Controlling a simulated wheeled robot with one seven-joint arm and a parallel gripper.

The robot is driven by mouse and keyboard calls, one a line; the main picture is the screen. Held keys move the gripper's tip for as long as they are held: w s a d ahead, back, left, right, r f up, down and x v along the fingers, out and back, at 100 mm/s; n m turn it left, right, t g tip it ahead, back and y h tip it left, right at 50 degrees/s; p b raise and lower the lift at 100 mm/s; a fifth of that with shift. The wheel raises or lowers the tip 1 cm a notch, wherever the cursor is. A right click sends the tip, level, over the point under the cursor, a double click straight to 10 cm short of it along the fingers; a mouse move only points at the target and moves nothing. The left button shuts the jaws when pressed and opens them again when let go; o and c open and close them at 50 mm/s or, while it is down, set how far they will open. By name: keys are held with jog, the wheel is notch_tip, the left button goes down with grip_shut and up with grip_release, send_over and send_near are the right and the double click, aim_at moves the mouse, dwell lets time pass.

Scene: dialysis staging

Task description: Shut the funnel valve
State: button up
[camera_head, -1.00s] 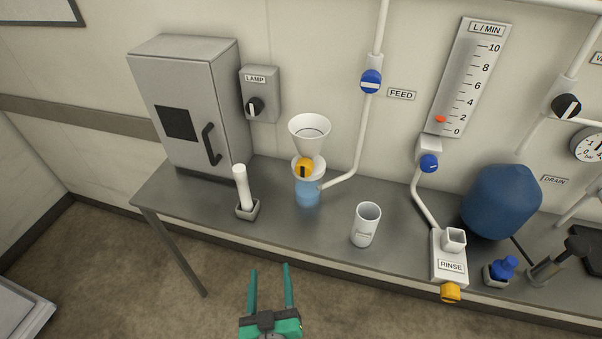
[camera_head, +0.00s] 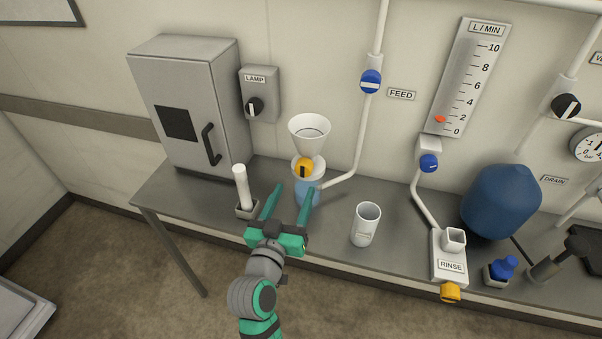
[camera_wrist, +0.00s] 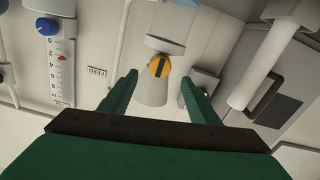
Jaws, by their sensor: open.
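The funnel valve is a round yellow knob (camera_head: 303,167) with a dark bar, on the neck below the white funnel (camera_head: 309,133). The bar stands near upright in the head view. The knob also shows in the wrist view (camera_wrist: 160,66), beyond and between my fingers, with the picture upside down. Blue liquid (camera_head: 307,194) shows under the funnel, partly behind a finger. My gripper (camera_head: 291,188) is open and empty, in front of and below the knob, apart from it.
A white stick in a holder (camera_head: 243,188) stands left of my gripper, close to the left finger. A grey cabinet (camera_head: 190,105) and lamp switch (camera_head: 255,106) are behind left. The feed pipe (camera_head: 361,140) runs right of the funnel.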

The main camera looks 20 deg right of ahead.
aim_at(302, 171)
jog(key=x, duration=0.8)
jog(key=shift+c, duration=0.7)
jog(key=c, duration=0.9)
